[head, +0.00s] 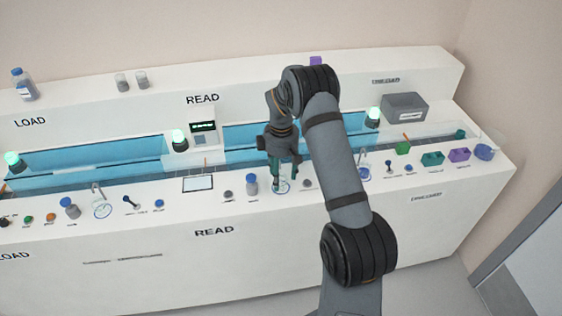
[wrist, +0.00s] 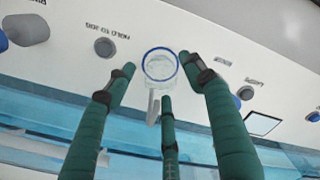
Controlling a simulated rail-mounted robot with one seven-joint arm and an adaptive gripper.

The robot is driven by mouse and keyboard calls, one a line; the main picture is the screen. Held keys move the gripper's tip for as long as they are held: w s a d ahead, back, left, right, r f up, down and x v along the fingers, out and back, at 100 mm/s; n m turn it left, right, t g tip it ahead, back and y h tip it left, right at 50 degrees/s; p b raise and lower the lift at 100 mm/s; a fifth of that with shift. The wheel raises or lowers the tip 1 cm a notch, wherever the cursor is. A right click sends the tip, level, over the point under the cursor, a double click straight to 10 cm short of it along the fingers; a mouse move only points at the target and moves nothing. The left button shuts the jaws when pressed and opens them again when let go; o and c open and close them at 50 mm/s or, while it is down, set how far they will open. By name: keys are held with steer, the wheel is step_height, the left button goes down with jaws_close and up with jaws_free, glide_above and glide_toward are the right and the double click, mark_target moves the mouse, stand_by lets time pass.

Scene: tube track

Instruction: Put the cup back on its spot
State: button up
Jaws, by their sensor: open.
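A clear cup (wrist: 160,67) shows in the wrist view inside a blue ring (wrist: 147,54) on the white ledge. I cannot tell for sure whether the blue is a printed ring or the cup's rim. My gripper (wrist: 160,78) has three green fingers, spread open, with their tips around the near side of the cup; contact is not clear. In the head view my gripper (head: 280,176) points down at the front ledge, just over the blue ring (head: 284,186). The cup is mostly hidden there by the fingers.
A grey spout (wrist: 153,106) stands beside the ring, close to the lower finger. A blue channel (head: 120,150) runs behind the ledge. Another ringed spot (head: 102,211) lies farther left.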

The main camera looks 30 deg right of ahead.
mark_target(281, 177)
step_height(281, 177, up, 10)
steer(key=shift+f, duration=0.2)
steer(key=shift+f, duration=0.1)
